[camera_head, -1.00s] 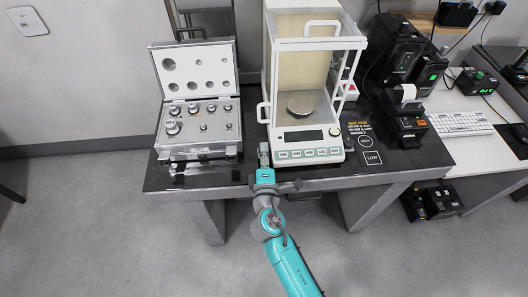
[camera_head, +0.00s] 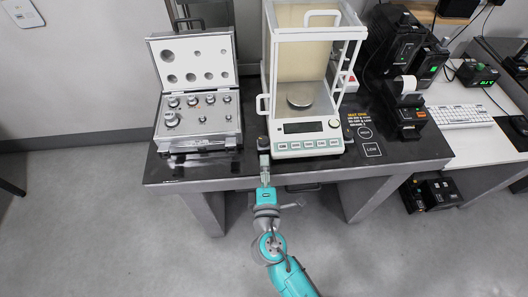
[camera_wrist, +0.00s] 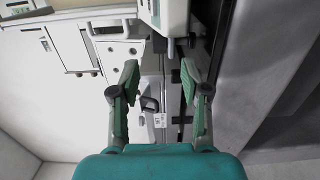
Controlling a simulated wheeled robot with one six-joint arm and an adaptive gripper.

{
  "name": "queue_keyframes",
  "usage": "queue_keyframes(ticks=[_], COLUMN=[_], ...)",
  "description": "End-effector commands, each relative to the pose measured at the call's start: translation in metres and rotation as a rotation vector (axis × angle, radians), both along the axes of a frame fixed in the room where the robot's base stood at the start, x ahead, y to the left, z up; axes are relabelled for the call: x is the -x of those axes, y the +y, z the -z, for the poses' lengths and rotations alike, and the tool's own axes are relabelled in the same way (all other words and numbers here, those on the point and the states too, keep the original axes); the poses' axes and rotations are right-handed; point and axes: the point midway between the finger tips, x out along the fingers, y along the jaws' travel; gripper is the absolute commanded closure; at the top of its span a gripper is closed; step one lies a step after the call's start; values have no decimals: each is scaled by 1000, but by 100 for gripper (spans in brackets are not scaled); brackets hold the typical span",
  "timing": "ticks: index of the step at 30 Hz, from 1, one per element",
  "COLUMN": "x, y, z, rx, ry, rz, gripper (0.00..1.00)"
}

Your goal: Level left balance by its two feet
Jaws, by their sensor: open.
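The left balance (camera_head: 308,142) is a white weighing balance with a glass draft shield and a round pan (camera_head: 300,96). It stands on the dark table, with its display and buttons at the front. A dark foot (camera_head: 263,143) shows at its front left corner; another dark part shows at its front right (camera_head: 347,134). My gripper (camera_head: 264,160) is at the table's front edge, just in front of the left foot. In the wrist view my gripper (camera_wrist: 160,80) is open with nothing visible between its fingers. The balance's white body (camera_wrist: 172,14) is at the top there, beyond the fingertips.
An open silver case (camera_head: 200,144) of weights stands left of the balance. A small printer (camera_head: 408,112) and black boxes (camera_head: 395,45) stand to the right. The dark table (camera_head: 400,157) has printed labels right of the balance. A second white table (camera_head: 480,150) adjoins at right.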

Motion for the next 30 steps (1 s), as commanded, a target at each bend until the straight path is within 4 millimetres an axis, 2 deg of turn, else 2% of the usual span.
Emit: queue_keyframes(ticks=[3, 9, 30], x=[20, 37, 41], y=[2, 2, -1], z=[1, 0, 3], rx=[2, 1, -6], ry=[1, 0, 7], rz=[-3, -1, -1], gripper=[54, 54, 54])
